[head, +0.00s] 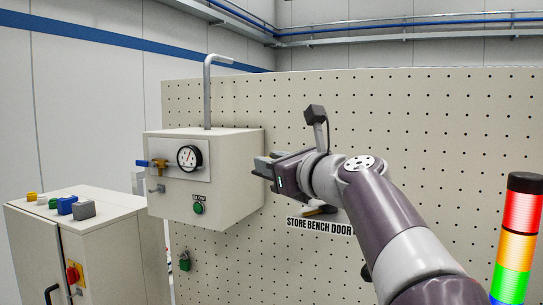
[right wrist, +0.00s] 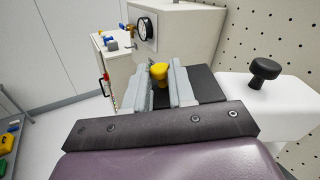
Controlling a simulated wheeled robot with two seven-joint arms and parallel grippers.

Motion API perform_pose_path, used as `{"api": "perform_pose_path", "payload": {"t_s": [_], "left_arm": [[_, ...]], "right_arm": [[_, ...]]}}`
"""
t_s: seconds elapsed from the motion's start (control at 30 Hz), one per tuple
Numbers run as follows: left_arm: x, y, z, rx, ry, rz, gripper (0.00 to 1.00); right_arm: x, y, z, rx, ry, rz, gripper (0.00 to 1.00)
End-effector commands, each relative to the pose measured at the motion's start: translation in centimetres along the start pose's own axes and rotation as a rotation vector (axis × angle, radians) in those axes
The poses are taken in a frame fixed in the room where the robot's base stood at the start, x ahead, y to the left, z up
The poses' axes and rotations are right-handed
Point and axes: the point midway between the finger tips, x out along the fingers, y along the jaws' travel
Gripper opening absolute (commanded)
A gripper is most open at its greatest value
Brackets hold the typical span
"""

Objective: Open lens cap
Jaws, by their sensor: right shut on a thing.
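My right gripper (head: 262,167) is in front of the pegboard, at the right side of the wall box. In the right wrist view its two grey fingers (right wrist: 159,88) are shut on a small yellow piece (right wrist: 159,73) with a rounded top. The fingers hide most of this piece, and I cannot tell whether it is the lens cap. It does not show in the head view. I see nothing else that is clearly a lens cap. My left gripper is not in view.
The wall box (head: 205,208) carries a gauge (head: 189,157), a brass valve and a green button. A cabinet (head: 95,247) stands at the left. A signal tower (head: 517,235) is at the right. A black knob (right wrist: 265,70) shows beside my right gripper.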

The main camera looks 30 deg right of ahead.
Motion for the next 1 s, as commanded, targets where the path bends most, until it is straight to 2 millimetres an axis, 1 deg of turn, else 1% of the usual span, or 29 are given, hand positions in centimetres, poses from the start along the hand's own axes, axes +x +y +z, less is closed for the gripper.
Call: {"api": "perform_pose_path", "payload": {"t_s": [0.03,0.33,0.53,0.97,1.0], "left_arm": [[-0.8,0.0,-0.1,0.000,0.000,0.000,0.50],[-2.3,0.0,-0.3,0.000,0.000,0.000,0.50],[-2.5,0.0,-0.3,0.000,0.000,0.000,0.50],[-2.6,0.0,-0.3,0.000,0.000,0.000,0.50],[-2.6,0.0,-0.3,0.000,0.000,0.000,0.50]], "right_arm": [[0.0,-0.2,0.6,0.027,0.001,0.001,0.00],[0.0,-0.6,1.2,0.159,0.000,0.000,0.00],[0.0,-0.7,1.2,0.193,0.000,-0.001,0.00],[0.0,-0.7,1.2,0.198,0.000,-0.001,0.00],[0.0,-0.7,1.2,0.198,0.000,-0.001,0.37]]}}
